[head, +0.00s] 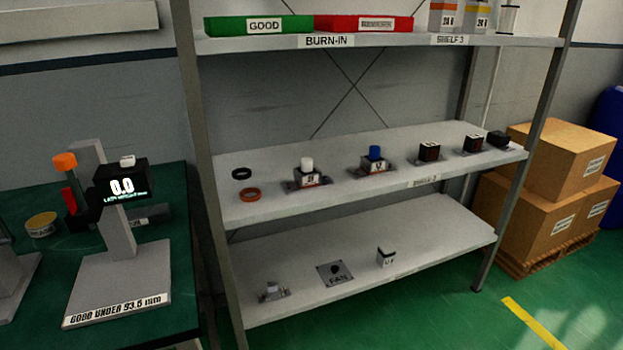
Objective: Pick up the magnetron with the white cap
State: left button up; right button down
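The magnetron with the white cap (307,165) stands upright on the middle shelf, left of centre. Its body (307,179) is a small dark and light block with a label, on a flat grey base plate. A similar magnetron with a blue cap (375,158) stands to its right on the same shelf, with a gap between them. Neither of my grippers shows in the head view.
The middle shelf (340,199) also holds a black ring (241,173), an orange ring (250,194) and several dark blocks at right. Green (258,26) and red (363,24) bins sit above. A green bench (150,309) with a gauge stands left; boxes (557,160) stand right.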

aim_at(306, 177)
jog(key=u, duration=0.5)
jog(key=l+u, duration=0.15)
jog(key=u, duration=0.25)
jog(key=l+u, duration=0.15)
jog(key=u, duration=0.3)
jog(key=l+u, duration=0.2)
jog(key=u, duration=0.2)
jog(key=l+u, duration=0.35)
jog(key=k+l+u, duration=0.15)
jog(key=l+u, duration=0.2)
jog(key=k+l+u, duration=0.15)
jog(key=l, duration=0.15)
jog(key=k+l+u, duration=0.1)
jog(key=l, duration=0.2)
jog(key=k+l+u, duration=0.15)
jog(key=l, duration=0.15)
jog(key=k+l, duration=0.25)
jog(key=l, duration=0.15)
jog(key=k+l+u, duration=0.1)
jog(key=k+l, duration=0.15)
jog(key=l, duration=0.15)
